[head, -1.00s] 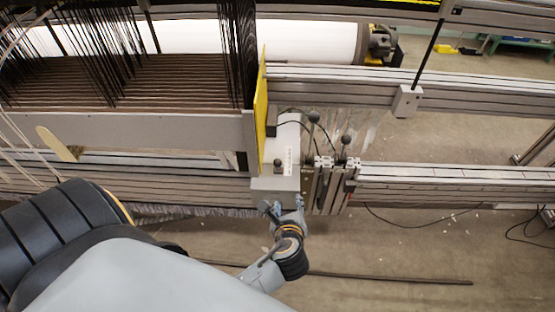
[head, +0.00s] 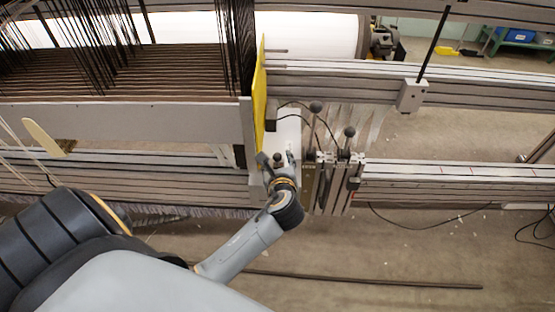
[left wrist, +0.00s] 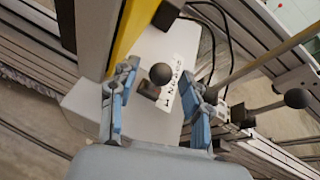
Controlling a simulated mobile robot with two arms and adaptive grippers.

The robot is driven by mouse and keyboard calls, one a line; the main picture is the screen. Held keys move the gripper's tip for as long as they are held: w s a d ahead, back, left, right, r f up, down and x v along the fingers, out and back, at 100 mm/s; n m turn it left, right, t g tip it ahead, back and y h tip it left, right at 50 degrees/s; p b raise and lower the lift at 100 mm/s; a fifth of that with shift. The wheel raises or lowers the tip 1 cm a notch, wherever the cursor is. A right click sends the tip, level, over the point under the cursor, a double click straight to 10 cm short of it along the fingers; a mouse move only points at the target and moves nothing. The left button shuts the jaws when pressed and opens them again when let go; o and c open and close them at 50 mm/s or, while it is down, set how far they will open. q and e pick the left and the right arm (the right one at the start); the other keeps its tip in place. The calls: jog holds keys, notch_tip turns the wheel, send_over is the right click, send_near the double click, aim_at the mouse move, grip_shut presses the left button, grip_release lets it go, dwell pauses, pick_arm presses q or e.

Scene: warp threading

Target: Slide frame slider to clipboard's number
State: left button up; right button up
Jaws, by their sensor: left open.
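The light grey slider box (head: 288,132) sits beside the yellow plate at the end of the loom frame. In the left wrist view its top (left wrist: 88,105) carries a round black knob (left wrist: 161,74) and a white strip with printed numbers (left wrist: 174,88). My left gripper (head: 276,157) is open over the box. In the left wrist view its blue fingers (left wrist: 163,80) stand apart with the knob between them; I cannot tell whether they touch it. The gripper hides much of the box's front in the head view. The clipboard and my right gripper are not in view.
A yellow plate (head: 260,95) rises just left of the box. Two ball-topped levers (head: 316,107) and clamps stand right of it. Metal rails (head: 450,178) run to the right. Dark warp threads (head: 100,75) fill the upper left. Open floor (head: 420,260) lies in front.

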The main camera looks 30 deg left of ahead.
pick_arm(q)
jog(key=shift+x, duration=0.9)
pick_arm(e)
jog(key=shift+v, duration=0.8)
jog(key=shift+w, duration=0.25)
pick_arm(q)
grip_shut()
